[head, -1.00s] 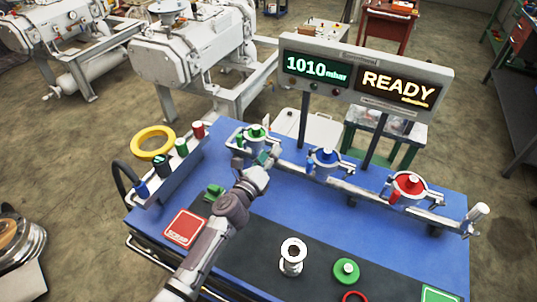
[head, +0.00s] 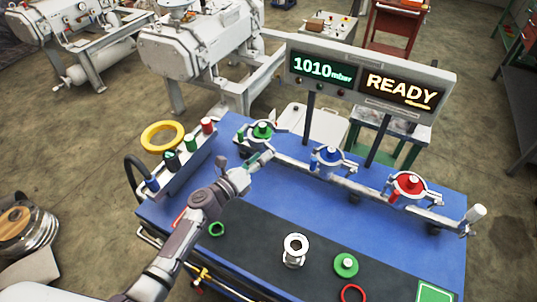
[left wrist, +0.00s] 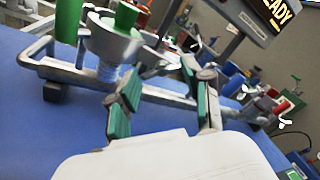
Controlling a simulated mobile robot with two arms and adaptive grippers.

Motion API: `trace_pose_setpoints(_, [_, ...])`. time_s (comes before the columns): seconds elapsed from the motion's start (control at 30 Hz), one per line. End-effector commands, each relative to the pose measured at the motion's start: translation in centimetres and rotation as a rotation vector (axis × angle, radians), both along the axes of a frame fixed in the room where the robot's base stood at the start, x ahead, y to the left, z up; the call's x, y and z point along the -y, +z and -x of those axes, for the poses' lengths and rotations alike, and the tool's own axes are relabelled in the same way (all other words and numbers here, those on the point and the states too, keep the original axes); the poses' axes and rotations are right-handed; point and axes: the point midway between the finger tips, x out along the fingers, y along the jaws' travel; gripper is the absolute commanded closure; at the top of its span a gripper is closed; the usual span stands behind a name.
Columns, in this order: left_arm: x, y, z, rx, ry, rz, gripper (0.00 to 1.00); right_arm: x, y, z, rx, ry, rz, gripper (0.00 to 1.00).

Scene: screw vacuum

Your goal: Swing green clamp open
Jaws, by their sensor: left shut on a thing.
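The green clamp (head: 241,137) is at the green-topped port (head: 262,131) at the left end of the metal rail. My left gripper (head: 260,160) is in front of this port, just below and beside it. In the left wrist view the port's metal cup (left wrist: 112,42) and green plug (left wrist: 126,17) are at the upper left, left of my fingers. A green cylinder (left wrist: 68,20) stands beside the cup. My left gripper's green-padded fingers (left wrist: 165,98) stand apart with the rail behind them. What they hold is hard to make out. My right gripper is not in view.
Blue (head: 327,155) and red (head: 408,183) ports follow on the rail. A rack (head: 178,165) with coloured cylinders stands at left. The display (head: 370,75) stands behind.

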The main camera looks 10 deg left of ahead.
Motion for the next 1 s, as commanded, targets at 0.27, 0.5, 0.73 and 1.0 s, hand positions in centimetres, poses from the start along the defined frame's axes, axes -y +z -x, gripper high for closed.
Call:
trace_pose_setpoints(0.27, [-0.8, -0.1, -0.3, -0.003, 0.018, -0.004, 0.44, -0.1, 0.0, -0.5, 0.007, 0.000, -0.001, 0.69])
trace_pose_setpoints(0.5, [-0.5, -0.1, -0.2, -0.001, 0.013, -0.003, 0.40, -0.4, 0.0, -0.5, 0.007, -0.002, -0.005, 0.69])
trace_pose_setpoints(0.73, [-1.1, -0.1, 0.8, -0.001, 0.012, -0.004, 0.40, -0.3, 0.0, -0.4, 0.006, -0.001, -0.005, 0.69])
trace_pose_setpoints(1.0, [-4.0, -0.2, 5.5, -0.004, 0.012, -0.003, 0.40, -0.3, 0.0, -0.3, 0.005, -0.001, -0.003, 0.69])
